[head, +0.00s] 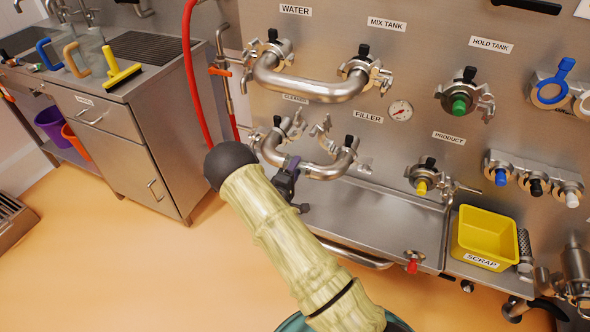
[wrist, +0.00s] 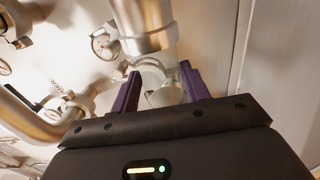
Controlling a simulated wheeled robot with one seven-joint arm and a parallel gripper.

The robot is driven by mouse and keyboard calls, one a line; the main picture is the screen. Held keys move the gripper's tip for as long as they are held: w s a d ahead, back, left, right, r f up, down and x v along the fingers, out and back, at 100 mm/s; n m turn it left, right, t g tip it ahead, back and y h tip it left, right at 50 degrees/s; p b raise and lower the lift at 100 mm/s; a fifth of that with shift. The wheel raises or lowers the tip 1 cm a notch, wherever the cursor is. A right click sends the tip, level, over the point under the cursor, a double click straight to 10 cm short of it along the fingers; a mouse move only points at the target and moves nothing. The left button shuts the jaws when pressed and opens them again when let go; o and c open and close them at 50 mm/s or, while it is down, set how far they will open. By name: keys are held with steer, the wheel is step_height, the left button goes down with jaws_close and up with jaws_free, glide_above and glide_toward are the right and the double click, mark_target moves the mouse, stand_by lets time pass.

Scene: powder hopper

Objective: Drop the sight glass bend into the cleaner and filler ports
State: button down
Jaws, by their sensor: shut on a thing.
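The sight glass bend (head: 322,171) is a shiny steel U-shaped pipe at the lower port pair, under the cleaner label (head: 295,99) and the filler label (head: 368,117). Its ends are at or close to the two ports; I cannot tell whether they are fully seated. My gripper (head: 291,168) is shut on the bend left of its middle, partly hidden by my arm. In the wrist view the purple fingers (wrist: 160,85) stand on either side of a clear, rounded section below a steel pipe end (wrist: 148,28). Clamps by the ports (head: 322,133) look swung open.
Another steel bend (head: 310,88) joins the water and mix tank ports just above. A gauge (head: 400,110) and the product port (head: 422,178) are to the right. A steel ledge (head: 385,225) lies below, with a yellow scrap bin (head: 485,238). A red hose (head: 188,75) hangs left.

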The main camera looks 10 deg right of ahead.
steer(key=shift+f, duration=0.25)
steer(key=c, duration=0.6)
jaws_free()
steer(key=shift+c, duration=0.2)
steer(key=shift+f, duration=0.2)
steer(key=v, duration=1.7)
steer(key=shift+a+r, duration=0.15)
steer(key=shift+s, duration=0.1)
